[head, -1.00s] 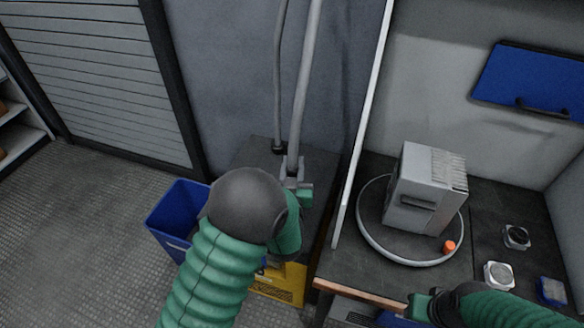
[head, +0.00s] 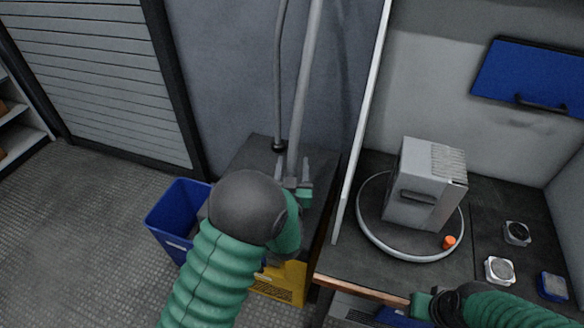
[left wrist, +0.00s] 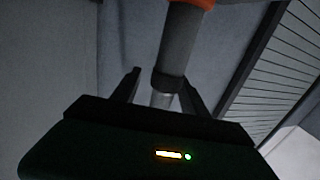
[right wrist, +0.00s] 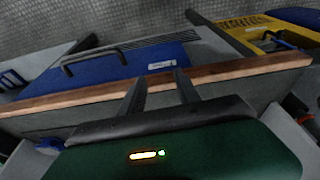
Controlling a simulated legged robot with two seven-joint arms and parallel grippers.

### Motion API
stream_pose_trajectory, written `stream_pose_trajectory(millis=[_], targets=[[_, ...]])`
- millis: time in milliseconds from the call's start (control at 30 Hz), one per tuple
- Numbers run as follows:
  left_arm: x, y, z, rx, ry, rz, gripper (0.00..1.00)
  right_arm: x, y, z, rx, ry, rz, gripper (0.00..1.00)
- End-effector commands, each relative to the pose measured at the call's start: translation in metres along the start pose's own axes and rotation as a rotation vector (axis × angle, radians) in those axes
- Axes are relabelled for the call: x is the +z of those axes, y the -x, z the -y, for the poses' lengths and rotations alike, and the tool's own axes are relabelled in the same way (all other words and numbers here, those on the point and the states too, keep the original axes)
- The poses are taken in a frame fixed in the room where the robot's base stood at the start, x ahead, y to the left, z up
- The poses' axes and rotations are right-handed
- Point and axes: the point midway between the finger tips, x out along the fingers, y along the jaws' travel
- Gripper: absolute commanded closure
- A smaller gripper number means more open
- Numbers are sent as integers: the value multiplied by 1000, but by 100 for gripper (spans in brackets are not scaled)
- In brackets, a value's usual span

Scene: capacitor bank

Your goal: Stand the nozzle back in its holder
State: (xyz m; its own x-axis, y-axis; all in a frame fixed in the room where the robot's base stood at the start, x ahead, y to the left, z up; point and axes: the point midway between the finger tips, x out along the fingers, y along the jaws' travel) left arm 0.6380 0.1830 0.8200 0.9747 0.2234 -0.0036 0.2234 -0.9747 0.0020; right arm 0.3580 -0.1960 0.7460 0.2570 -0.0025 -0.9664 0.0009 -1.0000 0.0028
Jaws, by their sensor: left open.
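A grey tube (head: 303,90), which appears to be the nozzle, stands nearly upright in the head view, its lower end at my left gripper (head: 294,172). In the left wrist view the grey tube (left wrist: 177,50) has an orange band above and a dark collar, with a pale metal part below between my left fingers (left wrist: 160,88). These fingers are open on either side of it. I cannot make out which part is the holder; my left arm hides the area below. My right gripper (head: 421,302) is open and empty at the bench's front edge; its fingers (right wrist: 160,85) show apart.
A thin hose (head: 279,80) ends in a black collar on the dark cabinet top (head: 250,155). A blue bin (head: 180,208) and a yellow object (head: 282,284) are below. A white panel edge (head: 366,110) separates the bench (head: 375,265), which holds a grey box (head: 428,180).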

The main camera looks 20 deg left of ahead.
Motion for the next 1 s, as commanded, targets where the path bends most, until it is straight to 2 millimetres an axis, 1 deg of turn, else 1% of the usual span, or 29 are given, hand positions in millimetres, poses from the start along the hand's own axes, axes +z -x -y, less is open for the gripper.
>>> stream_pose_trajectory(millis=[33, 167, 267, 333, 400, 600, 633, 667, 733, 833, 1000], targets=[[2, 2, 0, 0, 0, 1, 48, 11, -5, 0, -1, -3, 29, 64], [2, 18, -1, 2, -1, 3, 48, 10, -2, 0, -1, -3, 30, 64], [1, 43, -1, 3, -1, 3, 48, 10, 0, 0, -1, -3, 31, 64], [1, 64, 0, 3, -1, 3, 48, 10, 2, 0, -1, -3, 32, 64], [1, 86, 0, 3, -2, 3, 48, 15, 2, 0, -1, -4, 47, 64], [-1, 146, 0, 5, -2, 1, 48, 10, 8, 0, -1, -2, 35, 64], [-8, 149, 0, 3, -3, 3, 48, 6, 23, 0, -1, -2, 35, 64], [-10, 151, 0, 1, -3, 4, 48, 3, 33, 0, 0, -2, 34, 64], [-9, 158, 0, 0, -1, 3, 48, -1, 44, 0, 0, -2, 30, 64], [-6, 165, 1, 0, 0, 0, 48, -4, 54, 0, 0, -1, 29, 64], [-2, 171, 1, 0, 2, -3, 48, -5, 57, 0, 0, -1, 28, 64]])
